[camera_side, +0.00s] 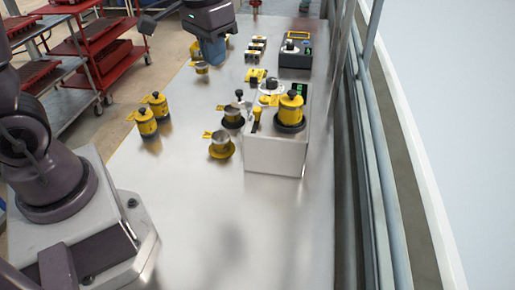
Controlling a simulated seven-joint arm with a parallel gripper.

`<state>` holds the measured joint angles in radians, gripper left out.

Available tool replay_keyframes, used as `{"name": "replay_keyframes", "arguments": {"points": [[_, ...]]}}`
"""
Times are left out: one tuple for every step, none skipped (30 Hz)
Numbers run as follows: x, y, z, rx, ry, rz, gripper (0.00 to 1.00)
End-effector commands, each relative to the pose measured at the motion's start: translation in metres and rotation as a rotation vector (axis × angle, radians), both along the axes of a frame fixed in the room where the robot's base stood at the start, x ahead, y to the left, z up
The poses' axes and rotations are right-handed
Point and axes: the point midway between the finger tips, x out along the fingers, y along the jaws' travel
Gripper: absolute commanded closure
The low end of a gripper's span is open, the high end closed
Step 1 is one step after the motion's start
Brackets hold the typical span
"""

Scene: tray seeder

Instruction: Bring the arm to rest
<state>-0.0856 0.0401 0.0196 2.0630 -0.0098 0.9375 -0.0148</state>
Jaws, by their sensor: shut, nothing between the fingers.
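The finger gap is too small to make out. A small cup (202,68) with a yellow handle stands just below it in the picture. I cannot tell how high the gripper is above the table.
A steel table (200,240) runs along the middle, with its near part bare. A grey-white box (275,155) bears a yellow canister (291,108). Red carts (104,60) stand beyond; rails (372,150) line the right.

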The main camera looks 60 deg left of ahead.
Motion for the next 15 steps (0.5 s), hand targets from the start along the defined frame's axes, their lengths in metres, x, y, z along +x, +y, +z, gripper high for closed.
{"name": "replay_keyframes", "arguments": {"points": [[-0.018,-0.005,0.011,0.004,-0.035,-0.016,1.0],[-0.029,-0.008,0.015,0.006,-0.053,-0.024,1.0],[-0.042,-0.011,0.021,0.008,-0.078,-0.036,1.0],[-0.052,-0.014,0.024,0.011,-0.097,-0.044,1.0],[-0.061,-0.016,0.027,0.013,-0.116,-0.052,1.0],[-0.073,-0.019,0.031,0.016,-0.145,-0.063,1.0],[-0.082,-0.021,0.033,0.018,-0.166,-0.07,1.0],[-0.09,-0.023,0.035,0.02,-0.186,-0.077,1.0],[-0.1,-0.025,0.037,0.024,-0.213,-0.086,1.0],[-0.107,-0.026,0.038,0.025,-0.233,-0.092,1.0],[-0.112,-0.027,0.04,0.027,-0.252,-0.097,1.0],[-0.119,-0.029,0.042,0.028,-0.276,-0.102,1.0],[-0.123,-0.03,0.044,0.03,-0.294,-0.106,1.0],[-0.125,-0.03,0.046,0.03,-0.311,-0.109,1.0],[-0.129,-0.031,0.049,0.032,-0.332,-0.112,1.0]]}}
